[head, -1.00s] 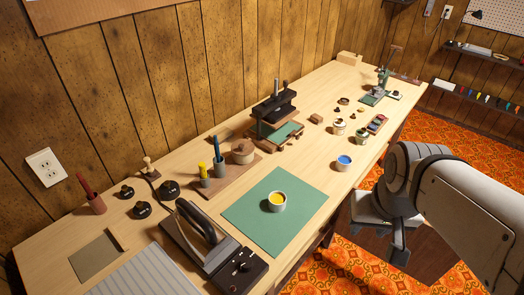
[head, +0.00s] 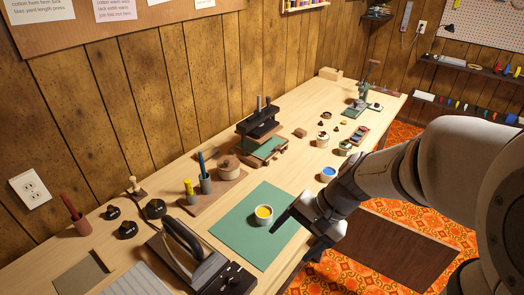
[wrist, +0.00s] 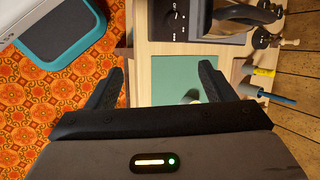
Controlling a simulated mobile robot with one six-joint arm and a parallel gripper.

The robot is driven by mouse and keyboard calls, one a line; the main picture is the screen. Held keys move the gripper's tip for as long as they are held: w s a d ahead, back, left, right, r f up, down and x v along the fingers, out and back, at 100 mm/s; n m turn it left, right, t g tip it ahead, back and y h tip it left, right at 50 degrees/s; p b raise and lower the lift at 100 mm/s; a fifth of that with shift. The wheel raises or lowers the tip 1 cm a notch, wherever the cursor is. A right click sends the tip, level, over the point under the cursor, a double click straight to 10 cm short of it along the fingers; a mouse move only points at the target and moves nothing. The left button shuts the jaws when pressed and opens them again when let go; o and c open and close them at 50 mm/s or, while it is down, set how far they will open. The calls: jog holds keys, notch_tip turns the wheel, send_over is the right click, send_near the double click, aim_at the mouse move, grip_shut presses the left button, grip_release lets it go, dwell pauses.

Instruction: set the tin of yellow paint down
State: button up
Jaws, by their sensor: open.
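The tin of yellow paint (head: 264,214) is a small white tin with yellow at its open top. It stands upright on the green mat (head: 236,236) in the head view. My gripper (head: 301,232) is open and empty, at the right edge of the mat near the table's front edge, apart from the tin. In the wrist view the two dark fingers (wrist: 160,78) are spread wide, with the green mat between them. A pale bit beside the right finger in that view may be the tin, mostly hidden.
A tin of blue paint (head: 328,174) stands right of the mat near the front edge. An iron (head: 190,250) is at the mat's lower left. A small press (head: 262,125) stands behind the mat, and a wooden holder with yellow and blue tools (head: 203,184) is left of it.

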jog(key=w+a+f+m+y, duration=0.3)
jog(key=w+a+m, duration=0.1)
jog(key=m+t+y+b, duration=0.15)
jog(key=m+t, duration=0.65)
jog(key=m, duration=0.8)
send_near(260, 210)
jog(key=shift+w+a+f, duration=0.2)
jog(key=shift+a+f, duration=0.25)
jog(key=shift+f, duration=0.05)
jog(key=shift+w+a+f, duration=0.2)
jog(key=shift+a+f, duration=0.25)
jog(key=shift+t, duration=0.4)
jog(key=x, duration=0.3)
jog(key=p+x, duration=0.1)
jog(key=x, duration=0.3)
jog(key=shift+w+a+r, duration=0.1)
jog(key=shift+w+a, duration=0.1)
jog(key=shift+a, duration=0.1)
jog(key=shift+c, duration=0.4)
jog(key=c, duration=1.2)
jog(key=shift+r, duration=0.1)
jog(key=shift+c, duration=0.2)
